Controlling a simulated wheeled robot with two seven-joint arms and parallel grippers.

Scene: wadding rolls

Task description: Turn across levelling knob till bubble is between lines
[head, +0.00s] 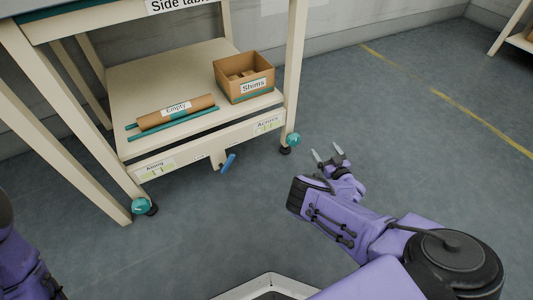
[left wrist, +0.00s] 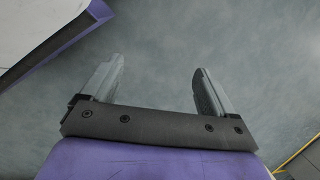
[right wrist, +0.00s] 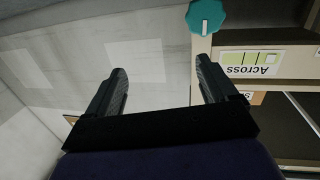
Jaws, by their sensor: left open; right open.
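The teal across levelling knob (head: 293,140) sits at the table's right front leg, above its black foot. In the right wrist view the knob (right wrist: 206,17) is beyond the right-hand fingertip, not between the fingers. The Across label and vial (head: 268,126) are on the front rail; the vial (right wrist: 248,59) appears upside down in the right wrist view, with a pale patch near its right end that looks like the bubble. My right gripper (head: 326,152) is open and empty, right of the knob. My left gripper (left wrist: 160,66) is open and empty over bare floor.
A second teal knob (head: 141,206) is at the left front leg, near the Along label (head: 155,168). A blue lever (head: 228,162) hangs under the rail. The shelf holds a Shims box (head: 232,91) and a roll marked Empty (head: 160,118). Floor to the right is clear.

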